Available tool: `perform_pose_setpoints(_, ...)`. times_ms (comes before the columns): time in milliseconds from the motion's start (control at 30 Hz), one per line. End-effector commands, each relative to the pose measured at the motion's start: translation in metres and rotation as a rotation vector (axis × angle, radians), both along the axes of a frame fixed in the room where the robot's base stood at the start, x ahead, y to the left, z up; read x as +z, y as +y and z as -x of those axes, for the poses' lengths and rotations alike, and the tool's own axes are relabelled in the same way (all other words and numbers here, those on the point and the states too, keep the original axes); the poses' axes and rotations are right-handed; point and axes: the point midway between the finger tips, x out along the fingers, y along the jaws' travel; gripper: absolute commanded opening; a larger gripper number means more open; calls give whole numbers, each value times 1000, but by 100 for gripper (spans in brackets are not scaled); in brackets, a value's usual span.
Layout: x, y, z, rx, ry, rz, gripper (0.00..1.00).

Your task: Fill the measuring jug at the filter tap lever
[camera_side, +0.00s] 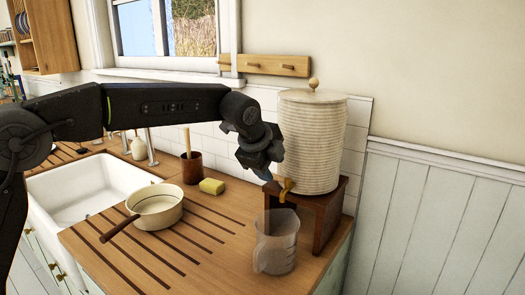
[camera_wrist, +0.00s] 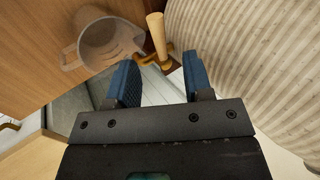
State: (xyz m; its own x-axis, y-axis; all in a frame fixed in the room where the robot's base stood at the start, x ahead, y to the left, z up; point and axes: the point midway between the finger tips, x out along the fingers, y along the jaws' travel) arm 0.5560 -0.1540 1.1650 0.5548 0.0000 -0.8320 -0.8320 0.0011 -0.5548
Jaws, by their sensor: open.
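The measuring jug (camera_side: 277,250) is translucent and stands upright on the wooden counter, below and in front of the tap; it also shows in the wrist view (camera_wrist: 88,45). I cannot tell whether it holds water. The brass filter tap (camera_side: 287,185) sticks out low from the ribbed cream water filter (camera_side: 310,145). In the wrist view the tap's pale wooden lever (camera_wrist: 157,35) lies just beyond my gripper (camera_wrist: 160,72), between the lines of its blue fingers. My gripper is open and empty, close to the tap. In the side view its fingertips are partly hidden.
The filter stands on a dark wooden stand (camera_side: 328,218) against the tiled wall. A cream saucepan (camera_side: 158,207), yellow sponge (camera_side: 211,186) and brown pot (camera_side: 191,168) are left on the counter. The white sink (camera_side: 90,190) is farther left. Grooved counter between saucepan and jug is clear.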

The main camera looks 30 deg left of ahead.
Motion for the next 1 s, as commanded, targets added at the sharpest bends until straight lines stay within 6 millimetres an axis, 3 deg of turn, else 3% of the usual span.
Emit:
perform_pose_setpoints(233, -24, 0, -17, 1, 0, 0, 46)
perform_pose_setpoints(633, -29, 0, -20, 1, -1, 1, 46)
perform_pose_setpoints(1000, -29, 0, -19, 1, -1, 1, 11)
